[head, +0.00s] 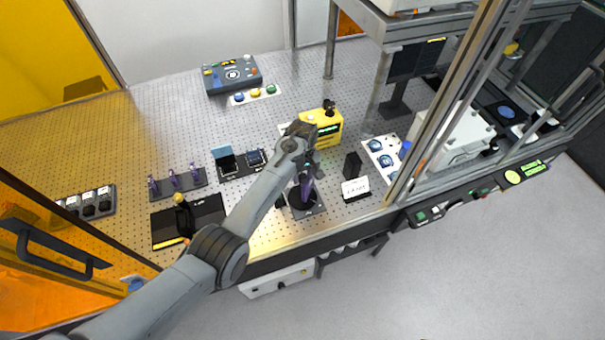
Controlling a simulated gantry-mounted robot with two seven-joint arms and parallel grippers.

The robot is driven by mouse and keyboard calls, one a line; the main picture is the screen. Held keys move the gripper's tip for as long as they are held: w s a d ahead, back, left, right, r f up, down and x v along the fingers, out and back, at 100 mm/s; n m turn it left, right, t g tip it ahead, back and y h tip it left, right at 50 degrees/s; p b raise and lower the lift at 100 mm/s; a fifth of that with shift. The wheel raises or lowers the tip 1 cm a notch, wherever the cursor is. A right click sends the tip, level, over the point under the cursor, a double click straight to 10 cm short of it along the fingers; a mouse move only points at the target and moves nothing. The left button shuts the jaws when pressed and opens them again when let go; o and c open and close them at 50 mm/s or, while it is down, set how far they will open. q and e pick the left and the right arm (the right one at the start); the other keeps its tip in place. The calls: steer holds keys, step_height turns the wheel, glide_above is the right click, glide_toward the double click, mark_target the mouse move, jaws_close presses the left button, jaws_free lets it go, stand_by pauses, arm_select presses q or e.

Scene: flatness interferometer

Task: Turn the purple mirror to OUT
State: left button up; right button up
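The purple mirror (307,188) stands upright on a dark round mount (303,203) near the front edge of the perforated table, at the middle of the head view. My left arm reaches in from the lower left. My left gripper (312,168) points down at the top of the purple mirror, partly hidden behind my own wrist. Whether its fingers touch the mirror or are open or shut is too small to tell. Any OUT marking on the mount is not readable. My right gripper is not in view.
A yellow device (325,128) stands just behind the mirror. A black block (352,165) and a white label card (355,188) are to its right. A rack of small purple parts (178,182) is at left. A control box (231,75) sits at the back. Metal frame posts rise at right.

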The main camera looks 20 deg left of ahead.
arm_select(q)
jaws_close()
steer(key=shift+r+m+p, duration=0.1)
steer(key=shift+m+p, duration=0.2)
steer(key=shift+m, duration=0.2)
steer(key=shift+m+p, duration=0.35)
steer(key=shift+m, duration=0.25)
steer(key=shift+m+p, duration=0.45)
steer(key=shift+m, duration=0.75)
steer(key=m+p, duration=0.1)
steer(key=m, duration=0.2)
steer(key=shift+m, duration=0.7)
